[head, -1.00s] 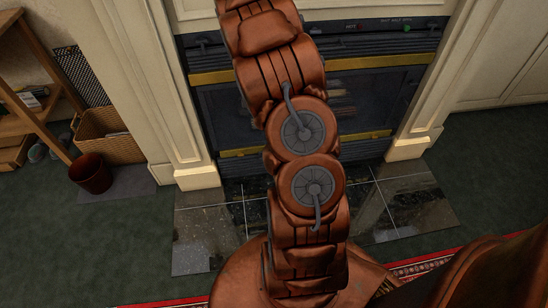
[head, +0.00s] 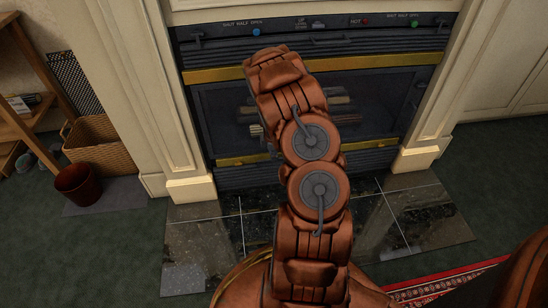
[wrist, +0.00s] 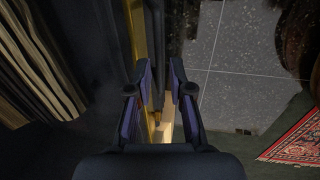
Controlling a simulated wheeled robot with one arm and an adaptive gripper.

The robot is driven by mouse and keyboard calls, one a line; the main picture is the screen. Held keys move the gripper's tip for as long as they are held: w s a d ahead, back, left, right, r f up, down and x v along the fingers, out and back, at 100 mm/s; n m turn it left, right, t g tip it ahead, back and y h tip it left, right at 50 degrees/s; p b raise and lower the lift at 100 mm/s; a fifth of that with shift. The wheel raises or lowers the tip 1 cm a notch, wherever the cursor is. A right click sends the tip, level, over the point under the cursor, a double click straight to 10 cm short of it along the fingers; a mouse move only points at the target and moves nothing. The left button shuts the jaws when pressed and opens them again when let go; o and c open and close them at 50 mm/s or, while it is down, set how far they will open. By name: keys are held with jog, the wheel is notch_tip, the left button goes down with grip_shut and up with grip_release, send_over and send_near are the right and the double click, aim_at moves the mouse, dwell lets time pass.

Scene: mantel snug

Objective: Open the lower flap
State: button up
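The lower flap (head: 236,178) is the dark slatted panel at the foot of the fireplace, below the lower gold strip (head: 245,160). It looks shut, but my arm covers its middle in the head view. My gripper (wrist: 160,74) shows in the wrist view, its two fingers apart with a gap between them. The gold strip (wrist: 138,28) and a dark edge beside it run down toward that gap. I see nothing clearly held, and cannot tell if a finger touches the flap. In the head view my gripper is hidden behind my arm.
The upper panel (head: 320,40) carries blue, red and green controls. Logs (wrist: 35,60) sit behind the fireplace opening. Dark hearth tiles (head: 405,215) lie in front, with a red rug (head: 450,285) nearer. A basket (head: 98,145) and a brown bin (head: 78,184) stand left.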

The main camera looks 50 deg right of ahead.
jog(key=shift+w+d+f, duration=0.1)
jog(key=shift+f, duration=0.5)
jog(key=shift+w+d+f, duration=0.1)
jog(key=shift+f, duration=0.45)
jog(key=shift+c, duration=0.5)
grip_shut()
jog(key=shift+a, duration=0.1)
jog(key=shift+s, duration=0.1)
